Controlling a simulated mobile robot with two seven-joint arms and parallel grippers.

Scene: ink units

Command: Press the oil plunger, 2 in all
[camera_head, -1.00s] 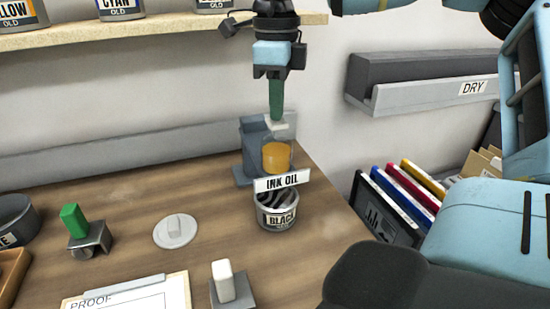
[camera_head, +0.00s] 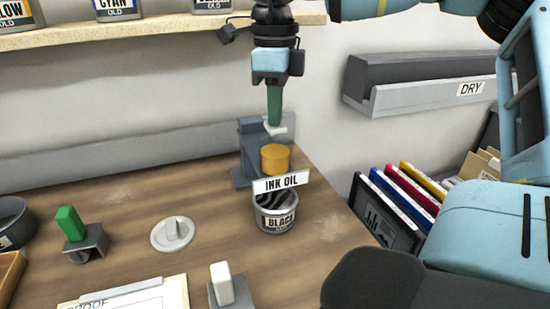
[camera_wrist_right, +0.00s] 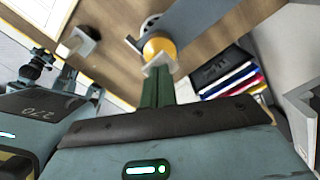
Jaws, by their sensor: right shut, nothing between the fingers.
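The ink oil dispenser has an amber container (camera_head: 275,158) on a grey-blue stand (camera_head: 248,150), with an "INK OIL" sign (camera_head: 281,183) in front. A pale plunger top (camera_head: 276,130) is above the container. My right gripper (camera_head: 274,122) is shut and empty, pointing down. Its green fingertips are at the plunger top and appear to touch it. In the right wrist view, the fingers (camera_wrist_right: 158,78) reach to the pale top beside the amber container (camera_wrist_right: 159,46). An open black-ink tin (camera_head: 277,220) stands under the sign. Parts of what looks like my left gripper (camera_wrist_right: 66,82) show there, its fingers unclear.
A green-handled block (camera_head: 71,224), a round pale disc (camera_head: 173,233), a white-handled block (camera_head: 222,284) and a proof sheet (camera_head: 130,302) lie on the table. A shelf of tins (camera_head: 160,33) is behind. The "DRY" rack (camera_head: 420,96) and upright folders (camera_head: 410,190) are at right.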

